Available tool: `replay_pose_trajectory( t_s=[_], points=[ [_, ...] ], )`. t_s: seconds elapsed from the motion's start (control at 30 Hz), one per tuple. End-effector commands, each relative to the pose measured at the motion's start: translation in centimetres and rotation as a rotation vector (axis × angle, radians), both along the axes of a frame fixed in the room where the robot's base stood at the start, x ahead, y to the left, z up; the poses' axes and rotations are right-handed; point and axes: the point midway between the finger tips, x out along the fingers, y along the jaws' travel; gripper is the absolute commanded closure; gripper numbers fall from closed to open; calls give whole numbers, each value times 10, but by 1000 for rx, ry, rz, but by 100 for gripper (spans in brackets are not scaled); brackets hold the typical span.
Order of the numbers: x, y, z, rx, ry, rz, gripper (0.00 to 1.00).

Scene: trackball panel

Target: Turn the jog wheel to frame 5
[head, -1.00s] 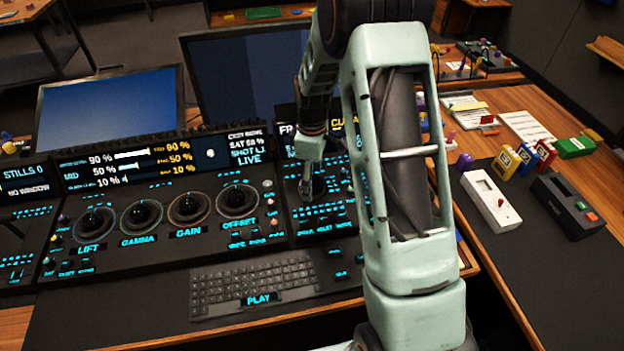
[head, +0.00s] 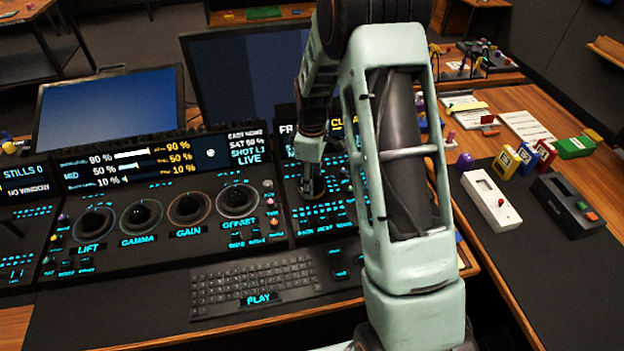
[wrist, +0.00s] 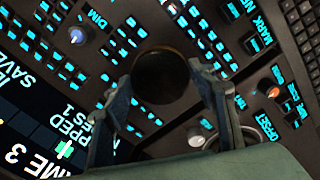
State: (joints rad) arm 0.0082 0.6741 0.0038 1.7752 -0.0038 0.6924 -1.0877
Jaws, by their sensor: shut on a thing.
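The jog wheel (wrist: 163,74) is a dark round knob on the black panel in the wrist view. My gripper (wrist: 167,92) is shut on it, with a finger on each side. In the head view my gripper (head: 312,182) is down at the right section of the console, and the wheel is mostly hidden there. The display (wrist: 40,125) at the lower left of the wrist view shows cut-off text ending in "ME 3". In the head view this display (head: 345,128) is partly covered by my arm.
Lit keys surround the wheel closely. A small blue-grey knob (wrist: 77,35) and an orange-topped knob (wrist: 270,90) stand nearby. Several trackballs, including the offset ball (head: 237,197), lie left of my gripper. A keyboard (head: 255,283) lies in front.

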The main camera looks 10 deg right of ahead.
Motion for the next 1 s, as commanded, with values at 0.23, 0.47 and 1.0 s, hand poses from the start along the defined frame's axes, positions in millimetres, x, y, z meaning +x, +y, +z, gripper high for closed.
replay_pose_trajectory(
  t_s=[0.23,0.47,1.0],
  points=[
    [0,0,-1,0,0,-120,72],
    [0,1,-1,1,-1,-320,72],
    [0,1,0,0,0,-800,72]
  ],
)
